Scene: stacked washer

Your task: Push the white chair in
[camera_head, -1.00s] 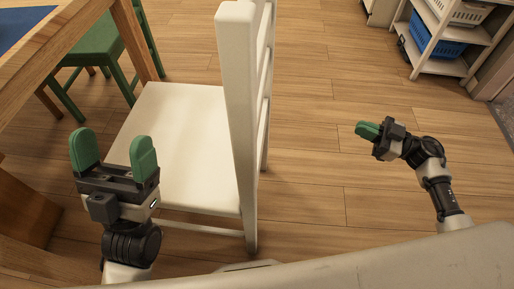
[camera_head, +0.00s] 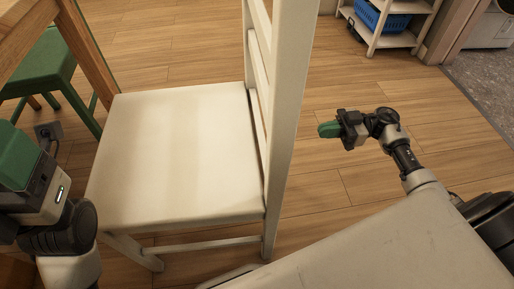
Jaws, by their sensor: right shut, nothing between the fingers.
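The white chair (camera_head: 182,155) stands upright in the middle left of the head view. Its seat extends left toward the wooden table (camera_head: 88,58), and its tall back rises on the right side of the seat. My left gripper (camera_head: 18,158) is at the left edge, left of the seat's near corner. Only part of it shows, with a green finger pad, so its opening is unclear. My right gripper (camera_head: 329,130) is shut and empty, over the floor to the right of the chair back, apart from it.
A green chair (camera_head: 45,70) stands by the table at the upper left. A white shelf (camera_head: 385,38) with a blue basket (camera_head: 385,14) is at the top right, near a doorway and grey floor patch. Wooden floor (camera_head: 335,190) is clear right of the chair.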

